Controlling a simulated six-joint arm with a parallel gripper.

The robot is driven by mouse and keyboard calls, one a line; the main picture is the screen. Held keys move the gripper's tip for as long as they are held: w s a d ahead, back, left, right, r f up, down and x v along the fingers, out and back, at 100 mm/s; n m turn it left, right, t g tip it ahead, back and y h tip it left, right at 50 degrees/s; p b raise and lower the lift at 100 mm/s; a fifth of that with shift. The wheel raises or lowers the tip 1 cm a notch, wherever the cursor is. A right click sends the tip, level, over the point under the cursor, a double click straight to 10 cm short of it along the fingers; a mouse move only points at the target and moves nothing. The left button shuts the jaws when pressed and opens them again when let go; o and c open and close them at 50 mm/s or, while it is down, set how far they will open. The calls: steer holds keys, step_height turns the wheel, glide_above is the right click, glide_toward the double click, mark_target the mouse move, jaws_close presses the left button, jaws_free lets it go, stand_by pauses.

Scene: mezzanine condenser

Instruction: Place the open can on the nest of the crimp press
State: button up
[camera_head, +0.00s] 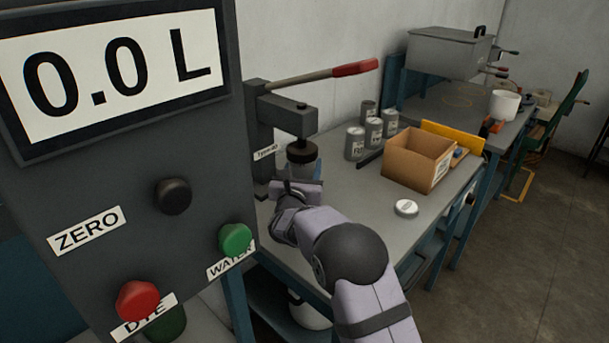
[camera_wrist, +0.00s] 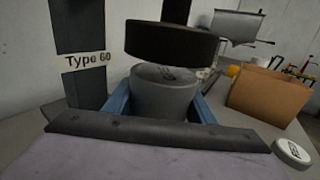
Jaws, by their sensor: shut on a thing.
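The crimp press (camera_head: 263,125) stands on the bench with its red-tipped lever raised toward the right. Its column bears a "Type 60" label (camera_wrist: 87,61). My gripper (camera_head: 301,176) reaches in under the round black press head (camera_head: 302,152). In the wrist view, the blue fingers of my gripper (camera_wrist: 162,112) are shut on the grey can (camera_wrist: 165,90), one on each side. The can looks upright, directly below the press head (camera_wrist: 172,42), with a small gap showing. The nest and the can's base are hidden, so I cannot tell whether they touch.
A round lid (camera_head: 406,208) lies on the bench (camera_head: 350,200), right of my arm. A cardboard box (camera_head: 418,160) and several labelled cans (camera_head: 355,143) stand behind it. The control panel (camera_head: 120,200) reading 0.0 L fills the left foreground.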

steer(key=shift+f, duration=1.5)
steer(key=shift+f, duration=0.2)
steer(key=o, duration=1.3)
steer(key=shift+r, duration=0.15)
steer(key=s, duration=0.4)
steer(key=s+a, duration=0.1)
steer(key=s, duration=0.3)
steer(key=s+a+b, duration=0.1)
steer(key=s, duration=0.2)
steer(key=shift+s+a, duration=0.15)
steer(key=shift+s, duration=0.25)
